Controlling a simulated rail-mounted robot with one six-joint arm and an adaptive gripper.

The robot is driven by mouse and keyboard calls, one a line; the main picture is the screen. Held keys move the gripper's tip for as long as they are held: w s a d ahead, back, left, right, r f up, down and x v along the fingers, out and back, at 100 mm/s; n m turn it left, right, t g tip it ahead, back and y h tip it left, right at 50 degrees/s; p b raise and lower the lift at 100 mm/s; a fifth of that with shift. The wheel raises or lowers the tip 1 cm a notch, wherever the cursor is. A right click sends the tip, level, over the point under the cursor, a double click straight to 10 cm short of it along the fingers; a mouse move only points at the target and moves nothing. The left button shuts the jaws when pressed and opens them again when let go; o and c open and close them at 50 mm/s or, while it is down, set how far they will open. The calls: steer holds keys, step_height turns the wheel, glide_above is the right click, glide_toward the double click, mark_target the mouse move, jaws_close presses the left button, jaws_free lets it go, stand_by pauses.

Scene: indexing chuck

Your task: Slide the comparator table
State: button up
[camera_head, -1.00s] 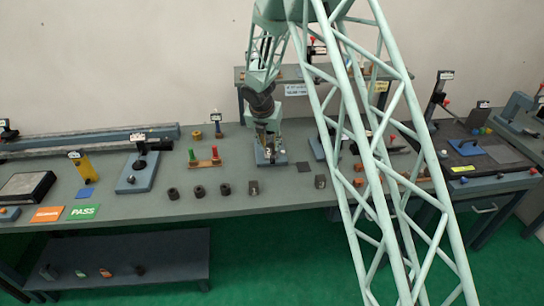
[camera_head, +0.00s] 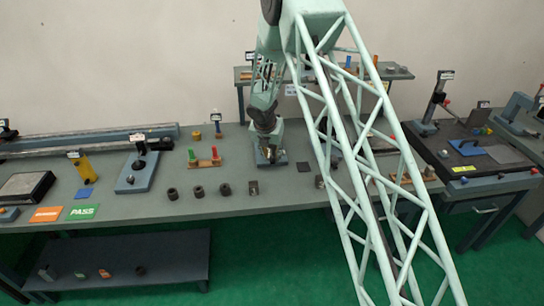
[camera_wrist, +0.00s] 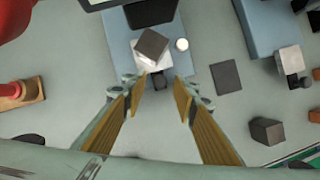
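Below my gripper stands a blue-based gauge fixture (camera_wrist: 203,75), with a small pale sliding table (camera_wrist: 147,58) carrying a dark grey-brown block (camera_wrist: 152,44). A black knob (camera_wrist: 160,82) sits at the table's front, and a white round button (camera_wrist: 182,44) is to its right. My gripper (camera_wrist: 159,88) is open, with its two tan-padded fingers apart and nothing visible held between them. The knob lies in the gap between the fingertips; I cannot tell whether either touches it. In the head view, my gripper (camera_head: 267,150) largely hides the fixture (camera_head: 280,159).
A dark square plate (camera_wrist: 226,77) lies right of the fixture, with a dark block (camera_wrist: 267,130) nearer. Another blue fixture (camera_wrist: 268,25) stands farther right. A red-handled piece (camera_wrist: 12,92) on a wooden base is at left.

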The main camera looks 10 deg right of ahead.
steer(key=shift+w+f, duration=0.1)
steer(key=shift+f, duration=0.1)
jaws_close()
steer(key=shift+w+p, duration=0.15)
steer(key=shift+p, duration=0.2)
steer(key=shift+w+r+p, duration=0.1)
steer(key=shift+w+p, duration=0.5)
steer(key=shift+p, duration=0.25)
jaws_free()
steer(key=shift+w+d, duration=0.1)
